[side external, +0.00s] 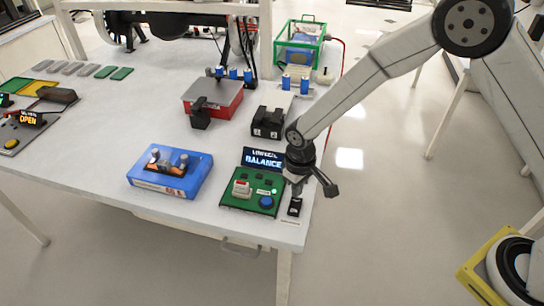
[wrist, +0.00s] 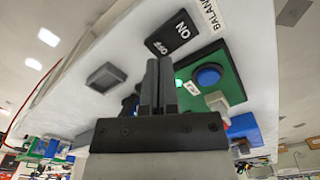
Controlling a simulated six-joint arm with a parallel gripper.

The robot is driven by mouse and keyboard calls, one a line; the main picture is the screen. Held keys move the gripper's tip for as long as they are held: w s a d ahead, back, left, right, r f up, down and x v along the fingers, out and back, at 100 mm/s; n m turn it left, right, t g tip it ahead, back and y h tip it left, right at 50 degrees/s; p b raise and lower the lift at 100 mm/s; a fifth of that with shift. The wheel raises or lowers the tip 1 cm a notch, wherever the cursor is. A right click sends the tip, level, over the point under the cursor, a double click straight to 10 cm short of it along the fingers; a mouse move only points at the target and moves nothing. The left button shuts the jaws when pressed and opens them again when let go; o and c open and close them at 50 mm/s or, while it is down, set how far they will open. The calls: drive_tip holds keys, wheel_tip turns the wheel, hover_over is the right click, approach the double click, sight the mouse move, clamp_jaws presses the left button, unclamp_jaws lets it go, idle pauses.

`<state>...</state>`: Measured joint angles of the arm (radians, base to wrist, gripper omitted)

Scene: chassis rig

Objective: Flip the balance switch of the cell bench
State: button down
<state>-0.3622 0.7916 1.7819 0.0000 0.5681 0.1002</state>
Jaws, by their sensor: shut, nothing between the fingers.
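The balance switch (side external: 294,208) is a black rocker near the front right corner of the white bench. In the wrist view the switch (wrist: 172,32) shows ON and OFF marks, beside a white BALANCE label (wrist: 212,15). My gripper (side external: 296,192) is over the switch, pointing down. In the wrist view my gripper's (wrist: 158,62) fingers are together and empty, with their tips close to the OFF end. I cannot tell whether they touch it. A lit display (side external: 264,160) reads BALANCE behind the green board (side external: 233,199).
The green board, with a blue button (side external: 266,202) and a red-and-white part (side external: 241,188), lies just left of the switch. A blue box (side external: 164,184) stands farther left. A black block (side external: 267,123) and a red box (side external: 226,100) are behind. The bench's right edge is close.

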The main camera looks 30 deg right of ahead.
sight(298, 200)
drive_tip(key=shift+f, duration=1.25)
idle(1.5)
drive_tip(key=shift+r, duration=3.55)
drive_tip(key=shift+s+d+r, duration=0.1)
drive_tip(key=shift+d+r, duration=0.05)
drive_tip(key=shift+d, duration=0.05)
drive_tip(key=s+d+r+m+t, duration=0.1)
drive_tip(key=s+d+r, duration=0.2)
drive_tip(key=s+d, duration=0.4)
drive_tip(key=s+d+r+m+t, duration=0.1)
drive_tip(key=s+d+r+m, duration=0.1)
drive_tip(key=s+d+r, duration=0.2)
drive_tip(key=s+d, duration=0.3)
drive_tip(key=d, duration=0.1)
drive_tip(key=shift+d+r+t, duration=0.15)
drive_tip(key=shift+d+t, duration=0.15)
drive_tip(key=shift+d, duration=0.05)
